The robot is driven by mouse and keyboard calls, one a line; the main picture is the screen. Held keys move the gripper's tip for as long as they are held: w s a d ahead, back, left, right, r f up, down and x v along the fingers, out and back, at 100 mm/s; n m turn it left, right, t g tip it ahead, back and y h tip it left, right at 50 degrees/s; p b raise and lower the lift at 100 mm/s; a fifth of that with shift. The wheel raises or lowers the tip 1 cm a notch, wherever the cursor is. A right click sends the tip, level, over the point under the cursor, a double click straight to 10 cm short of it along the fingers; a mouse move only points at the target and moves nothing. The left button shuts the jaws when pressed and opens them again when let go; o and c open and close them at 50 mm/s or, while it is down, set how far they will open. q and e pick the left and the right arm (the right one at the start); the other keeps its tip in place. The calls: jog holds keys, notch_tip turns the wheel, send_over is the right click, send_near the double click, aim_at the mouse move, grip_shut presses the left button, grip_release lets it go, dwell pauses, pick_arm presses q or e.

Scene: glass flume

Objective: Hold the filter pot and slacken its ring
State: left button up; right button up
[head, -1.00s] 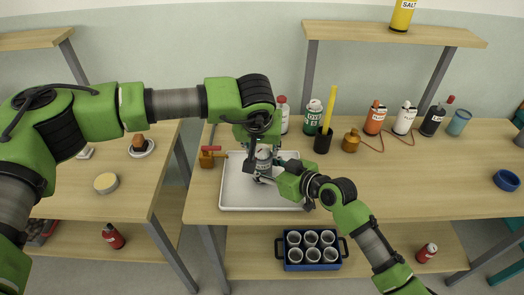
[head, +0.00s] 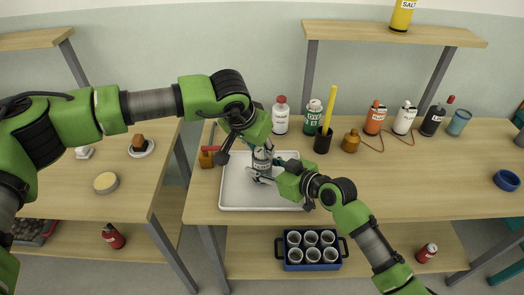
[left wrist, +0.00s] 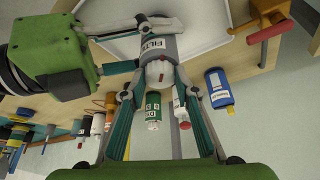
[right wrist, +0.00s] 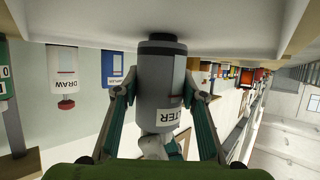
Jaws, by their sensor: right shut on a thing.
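The filter pot (head: 262,163) stands upright on the white tray (head: 232,190). It is a grey cylinder with a dark band and a white label, and shows upside down in the right wrist view (right wrist: 155,85). My right gripper (head: 268,176) is shut on its body from the side. The pale ring and top (left wrist: 160,74) show in the left wrist view. My left gripper (head: 250,146) is above the pot, its fingers (left wrist: 160,92) spread on both sides of the top with gaps. The head view partly hides the ring behind the left gripper.
A brown block with a red handle (head: 208,156) stands left of the tray. Several bottles (head: 313,117) and a black cup with a yellow stick (head: 323,140) stand behind it. The table right of the tray (head: 420,180) is mostly clear.

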pick_arm(q)
jog(key=n+y, duration=0.1)
jog(key=n, duration=0.3)
jog(key=shift+d+t+y, duration=0.15)
jog(key=shift+t+y, duration=0.15)
jog(key=shift+y, duration=0.1)
jog(key=o, duration=0.7)
jog(key=shift+c, duration=0.2)
